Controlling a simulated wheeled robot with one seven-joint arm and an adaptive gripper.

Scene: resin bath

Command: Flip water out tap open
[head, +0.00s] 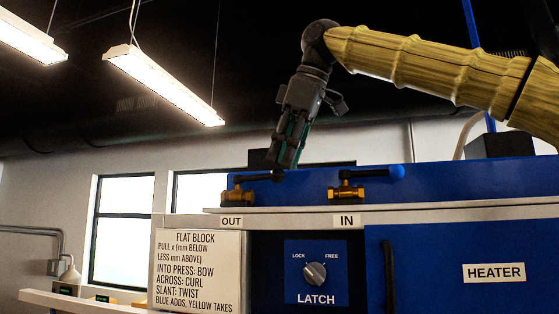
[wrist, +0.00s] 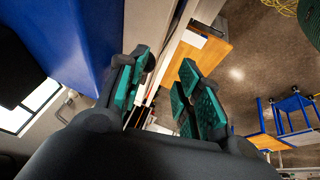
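The OUT tap (head: 237,195) is a brass valve on the ledge above the OUT label. Its dark lever (head: 258,178) lies roughly level, pointing right, and ends by my fingertips. My gripper (head: 287,158) hangs down from above at the lever's right end. In the wrist view my gripper (wrist: 163,92) shows its green-padded fingers apart, with no clear object between them. I cannot tell whether the fingers touch the lever's end.
Below the ledge are a LATCH dial (head: 315,273), a sign (head: 199,270) and a blue HEATER panel (head: 440,270) with a black handle (head: 389,275). A blue wall backs the taps. The wrist view shows a wooden surface (wrist: 207,55) and a blue-framed cart (wrist: 290,110).

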